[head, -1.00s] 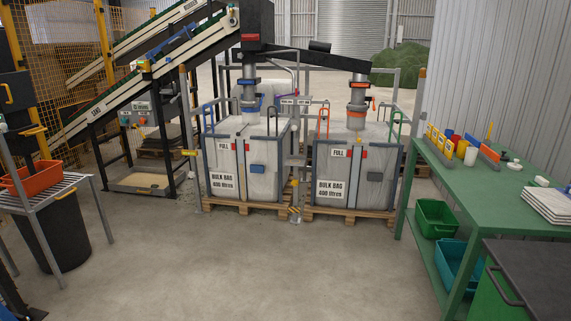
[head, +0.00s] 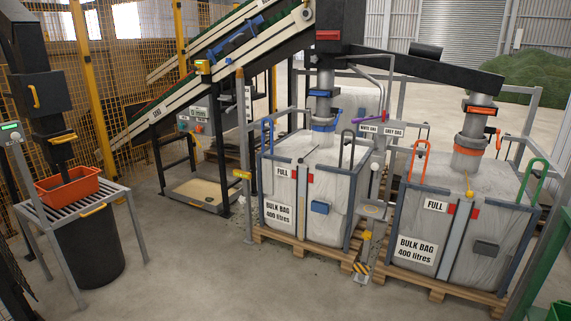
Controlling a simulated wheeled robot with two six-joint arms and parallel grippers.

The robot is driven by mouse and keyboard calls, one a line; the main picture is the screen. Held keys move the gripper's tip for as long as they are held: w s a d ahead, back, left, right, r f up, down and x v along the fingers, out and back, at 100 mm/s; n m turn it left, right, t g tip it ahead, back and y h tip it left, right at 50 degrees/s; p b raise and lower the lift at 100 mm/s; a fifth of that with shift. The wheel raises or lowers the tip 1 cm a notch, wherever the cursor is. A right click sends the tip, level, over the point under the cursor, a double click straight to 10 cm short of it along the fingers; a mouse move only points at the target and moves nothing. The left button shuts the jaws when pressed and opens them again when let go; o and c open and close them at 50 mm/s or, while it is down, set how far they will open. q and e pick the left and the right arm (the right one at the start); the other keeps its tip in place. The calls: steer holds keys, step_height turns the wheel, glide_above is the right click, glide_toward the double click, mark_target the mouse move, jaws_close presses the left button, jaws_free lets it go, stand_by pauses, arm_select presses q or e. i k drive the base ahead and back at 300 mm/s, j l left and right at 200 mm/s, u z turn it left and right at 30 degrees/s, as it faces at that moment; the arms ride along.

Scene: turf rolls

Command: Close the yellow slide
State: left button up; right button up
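A yellow slide handle (head: 62,139) shows on the dark chute at the left, just above an orange crate (head: 68,187). I cannot tell from here whether that slide is open or closed. A second yellow handle (head: 36,97) is on the dark box higher on the same machine. Neither of my grippers is in view.
The orange crate sits on a slatted metal stand (head: 85,206) with a black bin (head: 88,245) below. Two bulk bags, one left (head: 300,205) and one right (head: 430,215), stand on pallets under blue- and orange-marked spouts. The floor at front centre is clear.

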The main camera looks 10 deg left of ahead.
mark_target(68, 137)
steer(key=i+j+u, duration=0.15)
steer(key=i+u, duration=1.1)
steer(key=i+l+u, duration=0.2)
steer(key=u, duration=0.25)
steer(key=i, duration=0.1)
